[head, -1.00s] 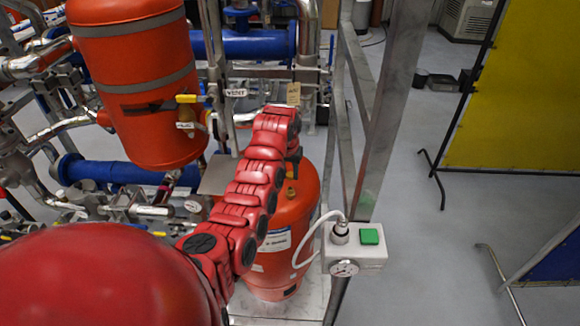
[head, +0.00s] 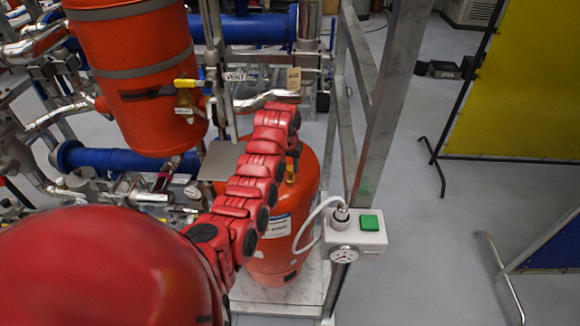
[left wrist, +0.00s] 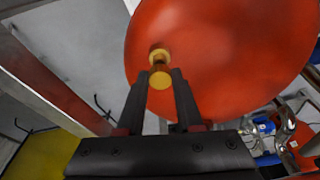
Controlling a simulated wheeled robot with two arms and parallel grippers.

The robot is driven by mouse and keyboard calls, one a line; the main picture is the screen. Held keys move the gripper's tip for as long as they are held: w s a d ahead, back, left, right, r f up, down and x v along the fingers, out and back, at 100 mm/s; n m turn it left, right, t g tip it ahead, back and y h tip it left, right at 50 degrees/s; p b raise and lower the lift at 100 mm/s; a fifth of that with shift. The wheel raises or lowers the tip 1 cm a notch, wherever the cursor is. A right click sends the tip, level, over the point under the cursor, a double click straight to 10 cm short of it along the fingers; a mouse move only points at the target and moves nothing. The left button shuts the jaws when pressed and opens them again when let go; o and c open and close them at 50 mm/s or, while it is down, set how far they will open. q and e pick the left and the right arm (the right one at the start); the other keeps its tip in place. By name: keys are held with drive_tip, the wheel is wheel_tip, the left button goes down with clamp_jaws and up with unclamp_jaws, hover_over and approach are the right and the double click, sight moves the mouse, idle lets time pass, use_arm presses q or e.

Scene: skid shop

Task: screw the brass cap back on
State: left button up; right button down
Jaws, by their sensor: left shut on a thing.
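A brass cap (left wrist: 160,79) sits between the fingertips of my left gripper (left wrist: 160,84), which is shut on it. Just beyond it in the left wrist view is a brass stem (left wrist: 159,55) on the orange-red vessel (left wrist: 225,50). The cap is lined up close to the stem; I cannot tell whether they touch. In the head view the lower orange-red vessel (head: 303,215) stands on the skid, with brass fitting (head: 290,178) showing at its top. My left gripper (head: 292,165) is above that, mostly hidden by my red arm. My right gripper is not in view.
A metal frame post (head: 385,100) stands right of the vessel. A white box with a green button (head: 369,223) and a looped white cable is fixed to it. A larger orange tank (head: 130,75) with a yellow-handled valve (head: 186,83) hangs at left.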

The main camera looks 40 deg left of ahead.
use_arm(q)
drive_tip(key=shift+f, duration=0.1)
idle(0.4)
drive_tip(key=shift+b, duration=0.35)
idle(0.4)
drive_tip(key=shift+b, duration=0.45)
drive_tip(key=shift+f+b, duration=0.6)
drive_tip(key=shift+f, duration=0.15)
drive_tip(key=shift+f, duration=0.15)
idle(0.3)
drive_tip(key=shift+f+b, duration=0.5)
drive_tip(key=shift+b, duration=0.05)
